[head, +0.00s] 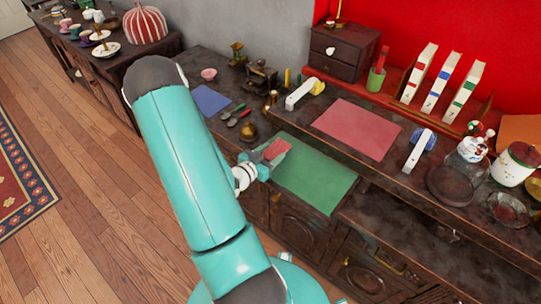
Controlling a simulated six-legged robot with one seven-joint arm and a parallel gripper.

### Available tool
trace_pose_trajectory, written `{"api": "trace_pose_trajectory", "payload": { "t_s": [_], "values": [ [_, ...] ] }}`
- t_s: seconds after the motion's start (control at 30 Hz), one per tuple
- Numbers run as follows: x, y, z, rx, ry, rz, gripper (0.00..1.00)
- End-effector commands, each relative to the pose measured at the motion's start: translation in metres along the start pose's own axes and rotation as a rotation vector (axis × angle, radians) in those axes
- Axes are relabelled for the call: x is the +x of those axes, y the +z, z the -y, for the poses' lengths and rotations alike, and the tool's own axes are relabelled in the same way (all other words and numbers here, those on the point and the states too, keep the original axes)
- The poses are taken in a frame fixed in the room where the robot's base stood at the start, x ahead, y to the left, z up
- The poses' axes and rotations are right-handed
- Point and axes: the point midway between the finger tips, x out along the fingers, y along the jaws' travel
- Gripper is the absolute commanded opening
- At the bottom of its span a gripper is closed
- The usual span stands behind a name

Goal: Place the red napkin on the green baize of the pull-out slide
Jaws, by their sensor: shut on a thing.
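My gripper (262,164) is at the left side of the green baize (318,182) of the pull-out slide. It is shut on the red napkin (277,149), a small folded-looking red piece at its fingertips. The napkin overlaps the baize's upper left part in the head view; I cannot tell whether it touches the baize or is held above it. The baize is otherwise bare. My arm covers part of the cabinet front to the left.
A red mat (357,129) lies on the desk behind the slide. A brass bell (249,131), spoons and a blue mat (211,100) are left of it.

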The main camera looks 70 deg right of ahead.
Motion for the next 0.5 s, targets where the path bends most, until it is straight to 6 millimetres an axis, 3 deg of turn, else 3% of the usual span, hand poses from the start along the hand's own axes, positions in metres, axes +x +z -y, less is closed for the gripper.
{"api": "trace_pose_trajectory", "payload": {
  "t_s": [0.1, 0.5],
  "values": [
    [0.0011, 0.0108, 0.0, -0.001, 0.0, 0.001, 0.32],
    [0.0015, 0.0153, 0.0002, 0.0, 0.0, 0.001, 0.32]
  ]
}}
